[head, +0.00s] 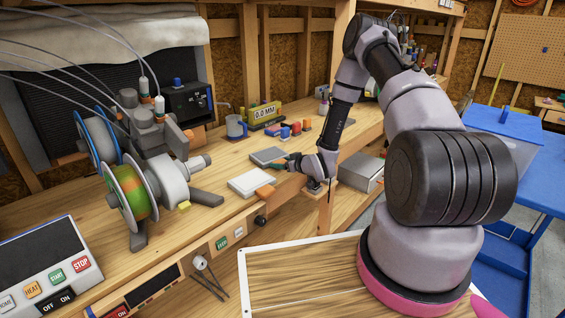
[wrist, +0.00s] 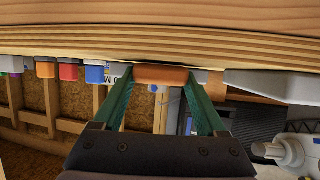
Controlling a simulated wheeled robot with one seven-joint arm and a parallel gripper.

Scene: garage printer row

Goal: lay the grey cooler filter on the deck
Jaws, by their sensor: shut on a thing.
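The grey cooler filter (head: 266,156) is a flat grey slab with an orange tab, at the bench's front in the head view. My gripper (head: 284,163) reaches it from the right, its teal fingers shut on the tab. In the wrist view, which looks upside down, the fingertips of my gripper (wrist: 165,76) close on the orange tab (wrist: 162,75); most of the slab is hidden there. I cannot tell whether the filter touches the bench. The deck (head: 300,288), a wooden board with a white rim, is bare where it shows, at the bottom.
A white slab (head: 250,181) with an orange tab lies just nearer than the grey filter on the bench (head: 215,205). Spools (head: 130,190) and a pump-like machine stand left. A grey metal box (head: 361,173) sits right.

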